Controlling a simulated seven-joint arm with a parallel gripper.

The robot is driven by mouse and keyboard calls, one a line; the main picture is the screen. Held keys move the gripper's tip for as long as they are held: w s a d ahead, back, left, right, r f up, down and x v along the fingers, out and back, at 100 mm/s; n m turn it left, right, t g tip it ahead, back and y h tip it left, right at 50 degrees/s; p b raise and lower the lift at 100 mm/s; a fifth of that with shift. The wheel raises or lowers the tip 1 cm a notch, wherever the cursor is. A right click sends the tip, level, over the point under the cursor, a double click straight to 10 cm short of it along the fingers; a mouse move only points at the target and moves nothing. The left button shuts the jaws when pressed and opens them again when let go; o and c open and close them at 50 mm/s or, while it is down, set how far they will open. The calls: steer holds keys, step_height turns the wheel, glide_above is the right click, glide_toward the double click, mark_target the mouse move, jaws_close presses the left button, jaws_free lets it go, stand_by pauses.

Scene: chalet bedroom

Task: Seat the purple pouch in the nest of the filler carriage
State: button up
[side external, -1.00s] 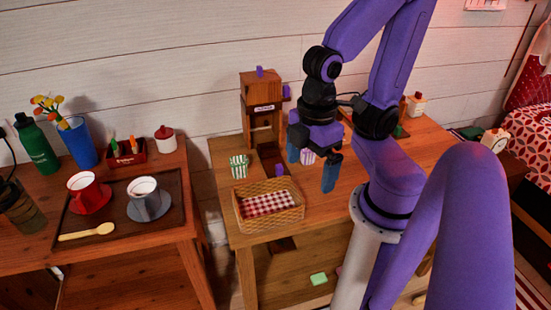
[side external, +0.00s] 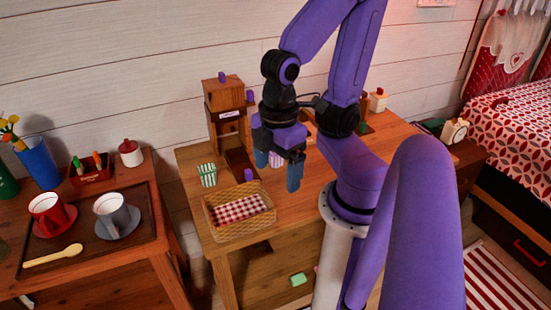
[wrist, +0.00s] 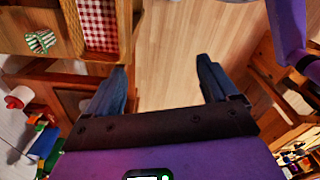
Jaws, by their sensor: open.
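A pouch with purple and white stripes (side external: 275,159) stands on the table, partly hidden behind my gripper in the side view. I do not make it out in the wrist view. My gripper (side external: 279,172) is open, its two blue fingers apart, one on each side of the pouch in the picture; I cannot tell the depth between them. In the wrist view the space between the fingers (wrist: 160,85) is empty, with only floor behind. The wooden filler (side external: 227,115) stands at the back left of the table. Its dark carriage strip (side external: 238,160) runs forward, near a small purple piece (side external: 249,175).
A green-striped pouch (side external: 207,174) stands left of the carriage; it also shows in the wrist view (wrist: 40,40). A wicker basket (side external: 226,229) with a checked cloth sits at the table's front. A side table with a tray (side external: 90,245) and cups stands left.

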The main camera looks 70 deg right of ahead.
steer(key=w+d+f+m+t, duration=0.1)
steer(key=w+d+f+m, duration=0.25)
steer(key=w, duration=0.55)
steer(key=w+d+f+m+t, duration=0.1)
steer(key=w+d+f+m, duration=0.3)
steer(key=w, duration=0.6)
steer(key=w+d+f+m+h, duration=0.25)
steer(key=d+m, duration=0.25)
steer(key=d, duration=0.7)
steer(key=m+t, duration=0.1)
steer(key=m, duration=0.7)
glide_above(276, 157)
steer(key=s, duration=0.1)
step_height(276, 157, down, 8)
steer(key=shift+h, duration=0.35)
steer(key=shift+d+x, duration=0.15)
steer(key=shift+x, duration=1.7)
steer(key=shift+d+x, duration=0.1)
steer(key=shift+x, duration=1.8)
steer(key=shift+s, duration=0.1)
steer(key=shift+c, duration=0.3)
steer(key=c, duration=1)
